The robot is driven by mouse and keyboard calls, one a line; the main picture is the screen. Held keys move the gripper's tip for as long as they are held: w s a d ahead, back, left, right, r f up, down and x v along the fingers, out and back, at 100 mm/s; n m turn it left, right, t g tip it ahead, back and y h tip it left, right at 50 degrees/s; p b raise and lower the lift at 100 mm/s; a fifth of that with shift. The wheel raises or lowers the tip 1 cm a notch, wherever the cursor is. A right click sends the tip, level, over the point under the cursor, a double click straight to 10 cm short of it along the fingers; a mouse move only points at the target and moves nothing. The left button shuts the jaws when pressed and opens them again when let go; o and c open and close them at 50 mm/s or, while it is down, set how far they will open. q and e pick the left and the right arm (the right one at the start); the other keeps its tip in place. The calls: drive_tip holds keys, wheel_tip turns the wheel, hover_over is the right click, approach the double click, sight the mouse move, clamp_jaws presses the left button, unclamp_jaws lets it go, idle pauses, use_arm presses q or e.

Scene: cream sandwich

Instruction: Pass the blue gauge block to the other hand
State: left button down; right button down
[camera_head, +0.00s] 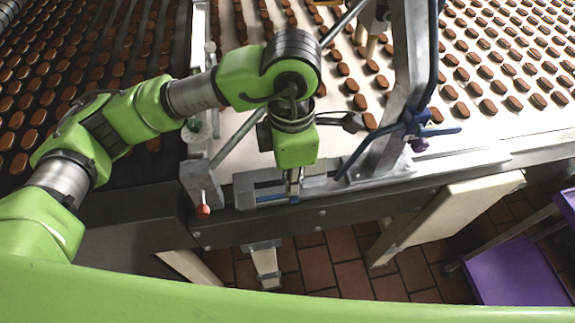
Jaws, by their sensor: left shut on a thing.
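My left gripper (293,185) points down at the metal front edge of the conveyor, below the green wrist of my left arm. Its jaws are small in the picture and closed on a thin blue piece, the blue gauge block (270,198). The block shows as a narrow blue strip beside the fingertips, in front of the metal bracket. Part of it is hidden by the fingers. I cannot tell whether it touches the bracket. My right gripper is not in view.
A pale conveyor (470,75) carries rows of brown sandwich biscuits. A metal post with a blue clamp lever (415,127) stands right of my gripper. A red-tipped knob (203,211) sits to the left. A purple surface (515,270) is at lower right, above a tiled floor (350,275).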

use_arm(q)
drive_tip(key=shift+s+d+r, duration=0.1)
drive_tip(key=shift+s+d, duration=0.05)
drive_tip(key=shift+s, duration=0.2)
